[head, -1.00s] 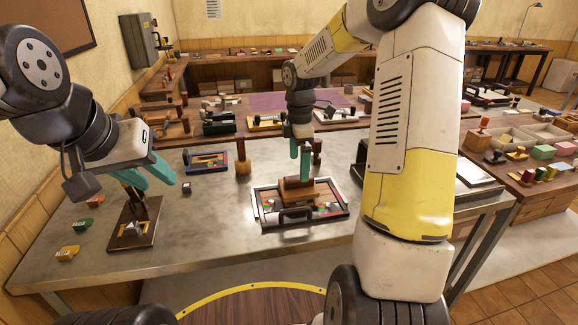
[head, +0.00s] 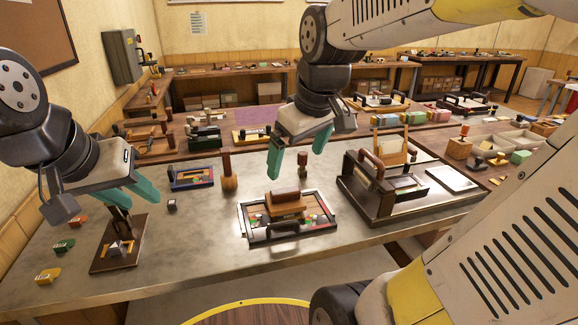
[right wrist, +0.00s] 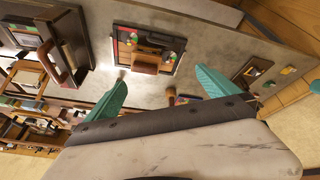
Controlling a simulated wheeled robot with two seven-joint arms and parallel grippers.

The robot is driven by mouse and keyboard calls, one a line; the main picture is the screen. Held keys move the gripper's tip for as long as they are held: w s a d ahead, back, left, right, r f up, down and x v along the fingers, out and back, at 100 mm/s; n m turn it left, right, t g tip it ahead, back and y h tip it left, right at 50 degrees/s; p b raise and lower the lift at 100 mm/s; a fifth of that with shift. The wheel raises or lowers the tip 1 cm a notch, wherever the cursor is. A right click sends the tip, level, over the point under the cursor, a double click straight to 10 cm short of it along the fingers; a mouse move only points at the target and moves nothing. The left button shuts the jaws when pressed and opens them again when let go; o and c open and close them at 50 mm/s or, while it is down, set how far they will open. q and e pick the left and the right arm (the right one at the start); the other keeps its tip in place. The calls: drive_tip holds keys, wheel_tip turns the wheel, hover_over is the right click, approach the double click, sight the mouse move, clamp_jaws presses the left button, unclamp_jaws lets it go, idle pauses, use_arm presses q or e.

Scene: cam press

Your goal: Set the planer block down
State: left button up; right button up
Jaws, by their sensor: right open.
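The planer block (head: 286,204), a wooden block with a dark brown grip on top, sits on the dark-framed tray (head: 262,238) in the middle of the metal table. It also shows in the right wrist view (right wrist: 146,62). My right gripper (head: 296,164) is open and empty, above and apart from the block. Its two teal fingers (right wrist: 160,88) are spread wide in the right wrist view. My left gripper (head: 130,198) is at the left, over a brown board (head: 104,262) with a dark upright piece. Whether its fingers grip that piece cannot be made out.
A dark wooden press-like fixture (head: 372,205) stands right of the tray. A wooden peg (head: 229,178) and a blue tray (head: 190,177) lie behind. Orange, green and yellow pieces (head: 50,275) lie at the far left. The table front is mostly clear.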

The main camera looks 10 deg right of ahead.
drive_tip(key=s+m+t+y, duration=0.1)
drive_tip(key=s+m, duration=0.4)
drive_tip(key=s, duration=0.1)
drive_tip(key=shift+a+f+t, duration=0.25)
drive_tip(key=shift+a+t, duration=0.15)
